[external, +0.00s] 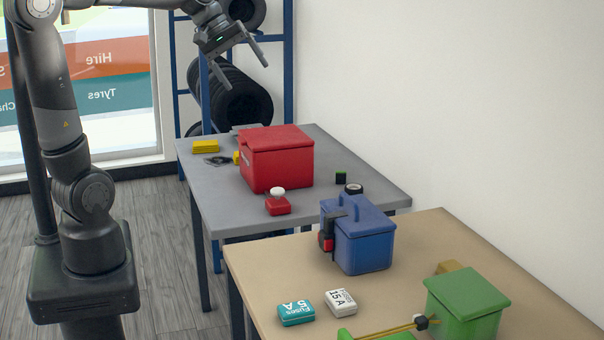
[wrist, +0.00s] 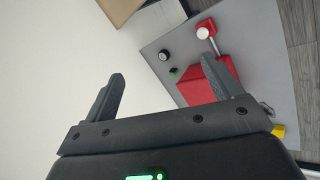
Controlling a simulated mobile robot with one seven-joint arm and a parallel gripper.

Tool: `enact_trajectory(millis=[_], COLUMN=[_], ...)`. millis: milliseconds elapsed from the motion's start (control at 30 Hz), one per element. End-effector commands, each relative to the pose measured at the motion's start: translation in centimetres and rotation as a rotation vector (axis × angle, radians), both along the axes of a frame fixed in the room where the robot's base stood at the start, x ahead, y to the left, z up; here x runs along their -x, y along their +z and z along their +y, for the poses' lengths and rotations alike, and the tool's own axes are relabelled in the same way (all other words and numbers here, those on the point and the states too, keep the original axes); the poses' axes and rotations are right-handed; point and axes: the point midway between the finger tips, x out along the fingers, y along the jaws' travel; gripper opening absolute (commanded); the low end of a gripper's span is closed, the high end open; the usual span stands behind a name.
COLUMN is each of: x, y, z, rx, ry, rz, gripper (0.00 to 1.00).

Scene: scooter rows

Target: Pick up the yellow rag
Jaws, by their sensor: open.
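A yellow folded thing, which looks like the yellow rag (external: 205,146), lies on the far left corner of the grey table (external: 215,180). A yellow patch (wrist: 279,130) shows at the lower right of the wrist view, partly cut off by my gripper body; I cannot tell if it is the rag. My gripper (external: 246,77) is open and empty, raised high above the far end of the grey table and well apart from the rag. In the wrist view its two fingers (wrist: 162,76) are spread, with wall and table beyond.
A large red box (external: 277,160) stands right of the rag, with a small yellow thing (external: 237,157) at its left side. A dark flat item (external: 217,160) lies near the rag. A blue box (external: 357,240) and green box (external: 466,305) stand on the nearer tan table (external: 265,265). Tyres (external: 243,103) are behind.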

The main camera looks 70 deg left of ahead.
Motion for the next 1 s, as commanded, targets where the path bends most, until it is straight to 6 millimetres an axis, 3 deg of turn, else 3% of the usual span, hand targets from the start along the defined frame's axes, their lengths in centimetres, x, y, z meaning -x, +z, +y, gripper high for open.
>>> enact_trajectory(millis=[33,200,433,600,700,1000], x=[-1.3,-4.9,-7.1,-6.4,-5.6,-2.2], y=[-0.1,-0.1,-0.9,-1.9,-2.4,-3.9], z=[2.3,9.8,22.2,31.3,35.3,44.2], rx=[0.065,0.309,0.655,0.9,1.007,1.255], ry=[0.089,0.382,0.757,0.983,1.072,1.252], rz=[0.007,0.003,-0.031,-0.074,-0.098,-0.164], gripper=[0.85,0.85,0.85,0.85,0.85,0.85])
